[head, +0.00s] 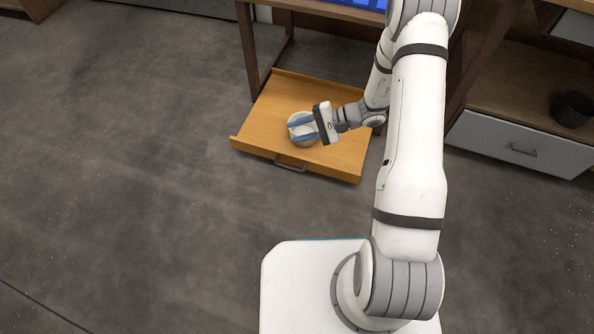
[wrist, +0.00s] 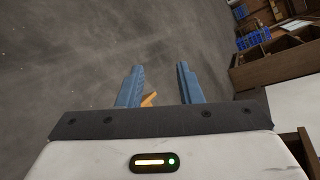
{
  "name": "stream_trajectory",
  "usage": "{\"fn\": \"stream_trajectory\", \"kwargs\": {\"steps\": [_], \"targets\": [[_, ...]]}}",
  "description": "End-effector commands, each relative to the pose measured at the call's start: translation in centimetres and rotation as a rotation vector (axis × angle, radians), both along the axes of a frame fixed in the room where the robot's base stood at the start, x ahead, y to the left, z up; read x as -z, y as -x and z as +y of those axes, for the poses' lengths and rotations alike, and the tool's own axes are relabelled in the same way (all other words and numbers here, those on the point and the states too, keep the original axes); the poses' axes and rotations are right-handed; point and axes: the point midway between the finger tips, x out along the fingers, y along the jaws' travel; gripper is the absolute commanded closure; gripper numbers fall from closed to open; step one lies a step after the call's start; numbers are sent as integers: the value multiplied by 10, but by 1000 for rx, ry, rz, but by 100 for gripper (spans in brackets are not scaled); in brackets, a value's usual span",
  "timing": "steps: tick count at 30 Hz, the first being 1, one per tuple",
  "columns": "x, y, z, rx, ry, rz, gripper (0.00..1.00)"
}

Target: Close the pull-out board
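The pull-out board (head: 265,118) is a flat orange wooden board standing out from under a dark wooden table in the head view. Its front edge has a raised lip with a grey handle (head: 290,168). A round pale dish or bowl (head: 304,143) rests on the board, partly hidden by my fingers. My gripper (head: 292,131) is over the board and the dish, with its blue fingers pointing left. In the wrist view my gripper (wrist: 160,84) has its fingers apart with nothing held. A small orange piece of the board (wrist: 149,99) shows between them.
The dark table (head: 250,55) stands behind the board, with a blue item (head: 358,4) on top. A shelf unit with a grey drawer (head: 520,143) and a black pot (head: 573,108) is at right. The floor in front and left of the board is clear.

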Motion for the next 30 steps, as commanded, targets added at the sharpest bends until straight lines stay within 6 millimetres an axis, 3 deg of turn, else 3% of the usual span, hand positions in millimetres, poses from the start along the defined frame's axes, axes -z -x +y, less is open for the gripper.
{"fn": "stream_trajectory", "kwargs": {"steps": [1,7,12,15,21,26,30], "targets": [[30,-6,-1,54,-35,14,68],[127,-27,-10,288,-131,6,68],[212,-27,-24,491,-156,-13,68],[252,-21,-33,590,-150,-27,68],[299,-11,-44,704,-127,-49,68],[310,-13,-41,724,-121,-56,68],[315,-25,-25,720,-122,-57,68]]}}
